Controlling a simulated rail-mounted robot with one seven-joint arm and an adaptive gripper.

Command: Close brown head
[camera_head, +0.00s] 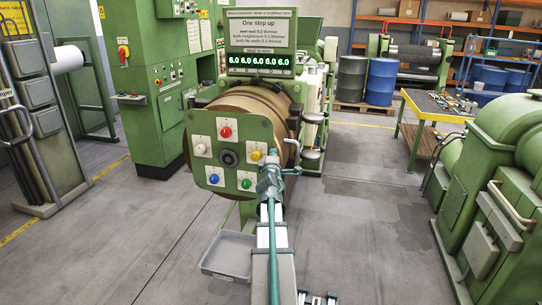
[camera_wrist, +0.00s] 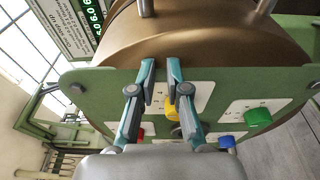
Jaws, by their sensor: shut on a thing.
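The brown head (camera_head: 249,104) is a large brown cylinder behind a green control panel (camera_head: 213,125). It fills the top of the wrist view (camera_wrist: 205,38). The panel carries red, yellow, blue and green knobs and a dark centre knob. My gripper (camera_head: 268,170) is at the panel's right edge, just below the yellow knob (camera_head: 257,155).
A grey tray (camera_head: 228,254) is low, left of my arm. Green machinery (camera_head: 495,175) stands at right, and a tall green cabinet (camera_head: 150,80) at left. A workbench (camera_head: 438,108) and blue drums (camera_head: 381,82) are behind. Grey floor is open between them.

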